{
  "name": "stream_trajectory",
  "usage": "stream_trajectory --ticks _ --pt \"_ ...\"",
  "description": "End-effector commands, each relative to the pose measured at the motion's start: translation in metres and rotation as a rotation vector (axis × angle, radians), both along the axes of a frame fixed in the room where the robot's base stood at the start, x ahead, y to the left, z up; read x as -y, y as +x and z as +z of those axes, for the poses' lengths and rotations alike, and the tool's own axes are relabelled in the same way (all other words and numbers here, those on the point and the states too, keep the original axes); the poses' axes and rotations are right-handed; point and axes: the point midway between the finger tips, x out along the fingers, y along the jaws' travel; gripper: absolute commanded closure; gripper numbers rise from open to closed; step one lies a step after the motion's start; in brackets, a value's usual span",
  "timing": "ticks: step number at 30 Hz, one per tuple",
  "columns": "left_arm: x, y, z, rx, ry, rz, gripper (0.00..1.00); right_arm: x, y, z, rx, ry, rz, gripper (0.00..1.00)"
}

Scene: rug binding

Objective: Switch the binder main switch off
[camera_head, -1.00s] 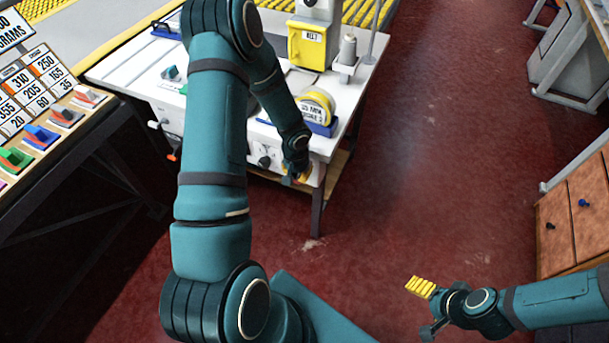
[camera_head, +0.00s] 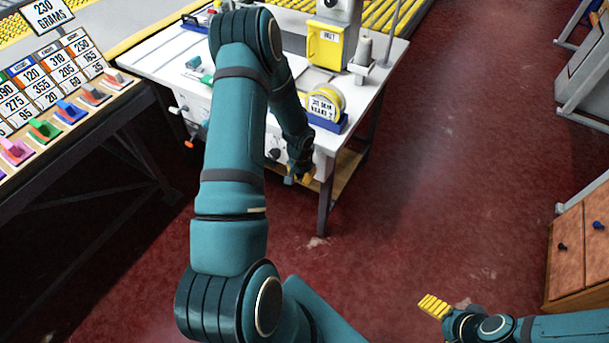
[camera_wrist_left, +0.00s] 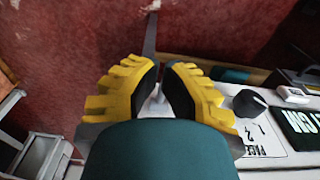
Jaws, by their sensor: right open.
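The binder (camera_head: 165,55) is a white-topped machine table with a front control panel. My left gripper (camera_head: 303,176) is at the right end of that panel, low and close to it. In the left wrist view the yellow, black-padded fingers of my left gripper (camera_wrist_left: 162,75) have a narrow gap between them, with something pale in it. I cannot tell whether this is the main switch or whether the pads touch it. The main switch is not clearly visible. My right gripper (camera_head: 447,318) is open over the floor, away from the binder.
A black knob (camera_wrist_left: 250,102) with a numbered label is on the panel beside my left gripper. A yellow tape roll (camera_head: 326,101) stands on the binder top. A rack of coloured clips (camera_head: 70,112) is at left, wooden drawers (camera_head: 580,250) at right. Red floor between is clear.

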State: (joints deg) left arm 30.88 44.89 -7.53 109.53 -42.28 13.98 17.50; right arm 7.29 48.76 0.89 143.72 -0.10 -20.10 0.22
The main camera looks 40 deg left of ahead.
Motion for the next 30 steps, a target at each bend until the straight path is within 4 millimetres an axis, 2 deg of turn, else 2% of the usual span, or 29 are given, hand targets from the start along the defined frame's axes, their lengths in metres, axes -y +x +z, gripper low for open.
stream_trajectory --ticks 15,30 --pt "0.001 -0.004 -0.021 0.000 0.000 0.001 1.00 0.001 0.005 -0.024 0.011 -0.003 -0.002 0.22" --pt "0.001 -0.004 -0.026 0.000 0.000 0.000 1.00 0.001 0.006 -0.028 0.014 -0.003 -0.003 0.22"
